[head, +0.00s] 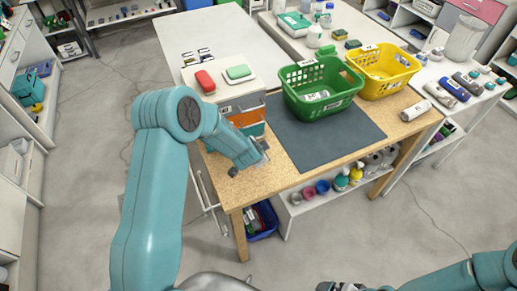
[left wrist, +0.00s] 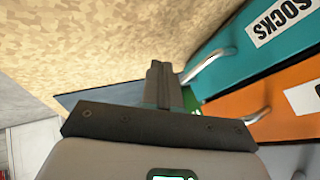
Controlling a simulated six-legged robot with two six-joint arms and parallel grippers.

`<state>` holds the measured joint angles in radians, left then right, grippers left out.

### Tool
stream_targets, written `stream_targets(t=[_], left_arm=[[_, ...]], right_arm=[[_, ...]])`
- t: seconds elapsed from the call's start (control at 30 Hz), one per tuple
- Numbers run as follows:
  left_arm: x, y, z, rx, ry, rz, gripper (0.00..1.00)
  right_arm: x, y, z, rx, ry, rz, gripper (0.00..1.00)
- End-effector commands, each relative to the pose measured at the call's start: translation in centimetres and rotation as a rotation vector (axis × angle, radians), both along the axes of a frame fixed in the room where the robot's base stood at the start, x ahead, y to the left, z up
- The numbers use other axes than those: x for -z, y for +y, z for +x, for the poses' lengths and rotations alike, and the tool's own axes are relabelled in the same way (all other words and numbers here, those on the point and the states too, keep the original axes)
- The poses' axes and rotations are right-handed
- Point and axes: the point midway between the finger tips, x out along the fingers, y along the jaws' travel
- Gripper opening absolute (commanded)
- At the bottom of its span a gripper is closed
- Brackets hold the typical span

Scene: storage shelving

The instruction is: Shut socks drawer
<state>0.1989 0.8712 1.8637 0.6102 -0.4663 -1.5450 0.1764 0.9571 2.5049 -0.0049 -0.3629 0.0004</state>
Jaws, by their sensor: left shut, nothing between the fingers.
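A small white drawer unit (head: 222,88) stands on the wooden table, with orange and teal drawer fronts. In the left wrist view the teal socks drawer (left wrist: 235,45), labelled SOCKS, is the front nearest the tabletop. Its metal handle (left wrist: 207,66) is just right of my fingertips. How far the drawer stands out is unclear. My left gripper (head: 263,160) is low over the table in front of the unit, shut and empty; its fingers (left wrist: 158,72) show close together in the wrist view. My arm hides part of the drawers. My right gripper (head: 340,286) is barely visible at the bottom edge.
An orange drawer (left wrist: 285,100) with its own handle is beside the teal one. A red item (head: 205,80) and a green item (head: 239,72) lie on the unit. A green basket (head: 322,100) and a yellow basket (head: 384,72) stand right. The dark mat (head: 310,145) has bare space.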

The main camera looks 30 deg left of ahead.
Motion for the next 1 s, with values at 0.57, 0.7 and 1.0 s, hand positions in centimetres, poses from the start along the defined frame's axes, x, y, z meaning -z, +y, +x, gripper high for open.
stream_targets(t=[0.57, 0.7, 1.0], left_arm=[[-7.2, -0.8, -5.5, 0.002, -0.001, -0.001, 0.0], [-7.6, -1.0, -6.0, 0.001, 0.001, 0.0, 0.0], [-5.8, -2.3, -7.3, -0.018, 0.032, -0.061, 0.0]], right_arm=[[0.1, 0.0, 0.0, -0.001, 0.0, 0.0, 1.0], [0.1, 0.0, 0.0, 0.0, 0.0, 0.0, 1.0], [0.2, 0.0, 0.0, 0.0, 0.0, 0.0, 1.0]])
